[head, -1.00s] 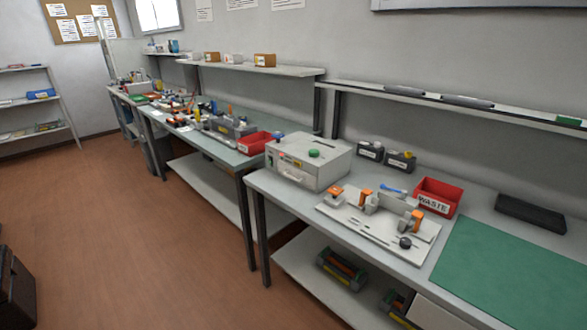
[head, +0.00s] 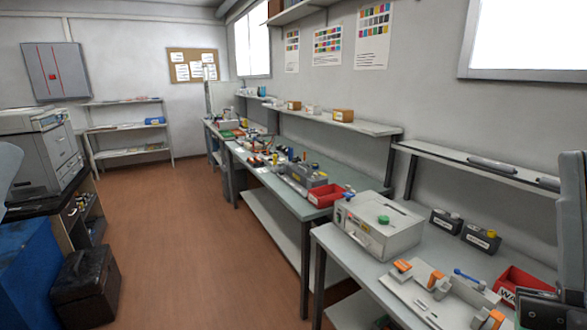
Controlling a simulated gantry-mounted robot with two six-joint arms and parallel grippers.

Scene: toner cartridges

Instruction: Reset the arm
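Part of my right arm (head: 572,215) stands upright at the right edge of the head view. Dark parts at its lower end (head: 541,307) overlap the workbench (head: 345,255) and the red waste bin (head: 513,288). These may be my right gripper, but they are cut off and no clear fingertips show. A pale blue-grey part (head: 8,155) at the left edge may belong to my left arm. My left gripper is not seen. No toner cartridge is seen held.
A grey machine with a green button (head: 384,219) stands on the near bench, beside a white fixture plate (head: 403,287) with orange clamps. A printer (head: 40,150) and black case (head: 85,285) are at left. The brown floor (head: 190,240) between is clear.

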